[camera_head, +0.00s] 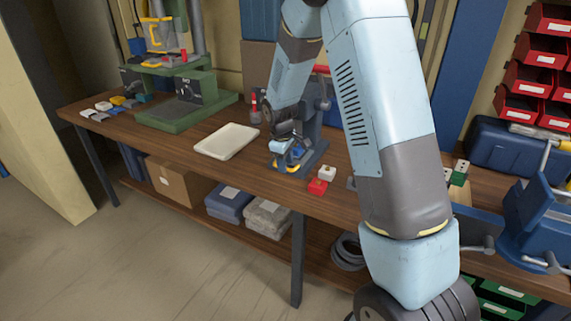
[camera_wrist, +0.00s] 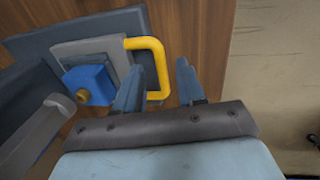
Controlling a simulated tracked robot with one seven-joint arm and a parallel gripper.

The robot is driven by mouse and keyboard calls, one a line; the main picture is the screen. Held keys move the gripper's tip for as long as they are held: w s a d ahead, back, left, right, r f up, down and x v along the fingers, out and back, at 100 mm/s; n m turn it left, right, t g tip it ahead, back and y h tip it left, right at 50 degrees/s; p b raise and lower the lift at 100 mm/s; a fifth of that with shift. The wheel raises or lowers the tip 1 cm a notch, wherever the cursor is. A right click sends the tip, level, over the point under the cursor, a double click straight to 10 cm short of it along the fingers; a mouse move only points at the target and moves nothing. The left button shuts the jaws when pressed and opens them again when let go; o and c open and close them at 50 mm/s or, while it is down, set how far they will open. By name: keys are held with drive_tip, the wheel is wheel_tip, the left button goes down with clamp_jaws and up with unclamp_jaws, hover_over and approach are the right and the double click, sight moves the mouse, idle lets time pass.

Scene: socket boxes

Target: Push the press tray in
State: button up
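The press tray (camera_wrist: 93,50) is a grey plate with a yellow handle (camera_wrist: 156,60), seen in the wrist view at the left. A blue box (camera_wrist: 88,83) with a brass-coloured knob sits on it. In the head view the blue press (camera_head: 313,130) stands on the bench, with the yellow handle (camera_head: 292,169) low at its front. My gripper (camera_wrist: 159,66) is open, one finger on each side of the handle's outer bar as seen from the wrist; contact cannot be told. In the head view my gripper (camera_head: 284,145) is over the tray and partly hides it.
A white tray (camera_head: 227,141) lies left of the press, with a green machine (camera_head: 184,108) beyond it. A blue vise (camera_head: 540,215) stands at the far right. The bench's front edge is near the handle.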

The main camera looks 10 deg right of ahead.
drive_tip(key=shift+f, duration=0.5)
clamp_jaws()
drive_tip(key=shift+w, duration=0.1)
idle(0.3)
